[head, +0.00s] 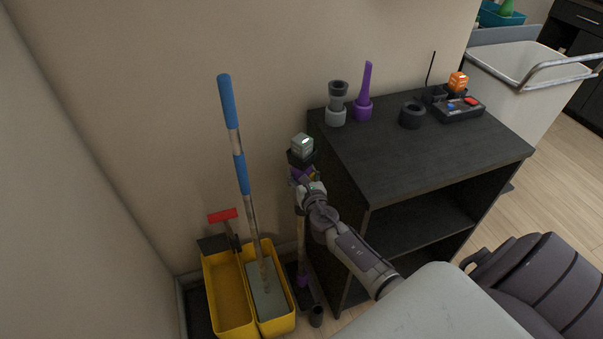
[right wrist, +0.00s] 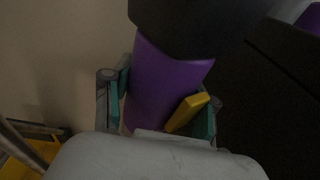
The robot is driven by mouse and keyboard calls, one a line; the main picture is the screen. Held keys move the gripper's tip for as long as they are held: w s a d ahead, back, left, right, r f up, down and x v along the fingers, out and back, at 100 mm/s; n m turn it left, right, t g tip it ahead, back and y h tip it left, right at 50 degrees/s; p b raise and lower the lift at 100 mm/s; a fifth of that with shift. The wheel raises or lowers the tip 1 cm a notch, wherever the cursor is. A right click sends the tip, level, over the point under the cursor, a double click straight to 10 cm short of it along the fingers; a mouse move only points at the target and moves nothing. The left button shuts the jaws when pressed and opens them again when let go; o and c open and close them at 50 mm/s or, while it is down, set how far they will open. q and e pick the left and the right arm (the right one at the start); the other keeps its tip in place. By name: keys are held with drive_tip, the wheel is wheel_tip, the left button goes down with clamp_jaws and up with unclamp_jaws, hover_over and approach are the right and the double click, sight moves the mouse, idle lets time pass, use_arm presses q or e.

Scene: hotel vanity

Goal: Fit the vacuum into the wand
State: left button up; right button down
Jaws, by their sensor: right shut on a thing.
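The vacuum (head: 302,145) has a grey block with a small green light on top, a black section and a purple part below. My right gripper (head: 305,177) is shut on that purple part, left of the dark cabinet. In the right wrist view the purple part of the vacuum (right wrist: 165,80) sits between the fingers (right wrist: 160,110), with a black part above and a yellow piece beside it. The wand (head: 300,245) stands upright below the gripper, with a purple joint near the floor. Its top is hidden by my gripper, so I cannot tell whether vacuum and wand touch. My left gripper is out of view.
The dark cabinet (head: 415,155) stands close on the right, bearing a grey nozzle (head: 336,112), a purple nozzle (head: 363,100), a black ring (head: 411,116) and a charger-like box (head: 460,108). A yellow bucket (head: 228,295) and a blue-handled mop (head: 240,170) stand left of the wand.

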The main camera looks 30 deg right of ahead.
drive_tip(key=shift+s+f+b, duration=0.25)
drive_tip(key=shift+f+b, duration=0.05)
drive_tip(key=shift+f, duration=0.15)
idle(0.3)
drive_tip(key=c, duration=0.7)
unclamp_jaws()
drive_tip(key=shift+a, duration=0.1)
drive_tip(key=o, duration=0.5)
drive_tip(key=shift+w+f, duration=0.1)
drive_tip(key=shift+w, duration=0.1)
drive_tip(key=shift+c, duration=0.2)
drive_tip(key=shift+s, duration=0.15)
drive_tip(key=v, duration=1.2)
drive_tip(key=shift+r, duration=0.25)
